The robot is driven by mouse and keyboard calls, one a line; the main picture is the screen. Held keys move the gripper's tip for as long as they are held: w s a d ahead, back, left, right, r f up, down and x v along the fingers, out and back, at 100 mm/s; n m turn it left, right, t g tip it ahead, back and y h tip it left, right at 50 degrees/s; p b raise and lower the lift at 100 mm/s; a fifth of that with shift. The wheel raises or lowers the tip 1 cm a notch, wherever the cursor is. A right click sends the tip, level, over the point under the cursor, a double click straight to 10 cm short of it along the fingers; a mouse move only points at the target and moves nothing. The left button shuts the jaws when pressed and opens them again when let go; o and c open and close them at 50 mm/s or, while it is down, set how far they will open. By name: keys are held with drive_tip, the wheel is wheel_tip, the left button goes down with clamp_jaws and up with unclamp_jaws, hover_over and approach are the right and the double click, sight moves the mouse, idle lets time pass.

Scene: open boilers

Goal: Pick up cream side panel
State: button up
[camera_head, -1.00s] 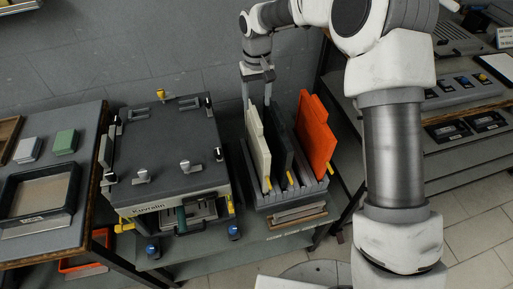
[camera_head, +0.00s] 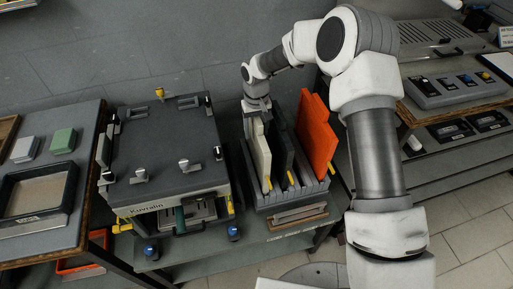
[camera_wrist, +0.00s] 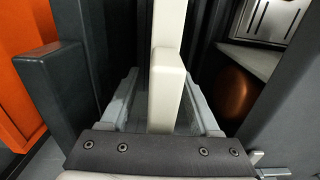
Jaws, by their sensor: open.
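The cream side panel (camera_head: 261,157) stands upright in a slotted grey rack, leftmost of the panels there, in the head view. My gripper (camera_head: 256,108) is at the panel's top back end, pointing down. In the wrist view the cream panel (camera_wrist: 168,75) runs between the two grey fingers of my open gripper (camera_wrist: 165,105), with one finger on each side. Small gaps seem to show beside the panel. In the head view the fingertips are partly hidden behind the panel.
A dark grey panel (camera_head: 283,155) stands close to the right of the cream one, and an orange panel (camera_head: 317,135) beyond it. The grey rack (camera_head: 290,198) holds them. A boiler unit (camera_head: 165,150) is close on the left. A shelf with control boxes (camera_head: 452,90) is at right.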

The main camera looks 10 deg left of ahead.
clamp_jaws()
idle(0.3)
drive_tip(key=shift+w, duration=0.1)
idle(1.0)
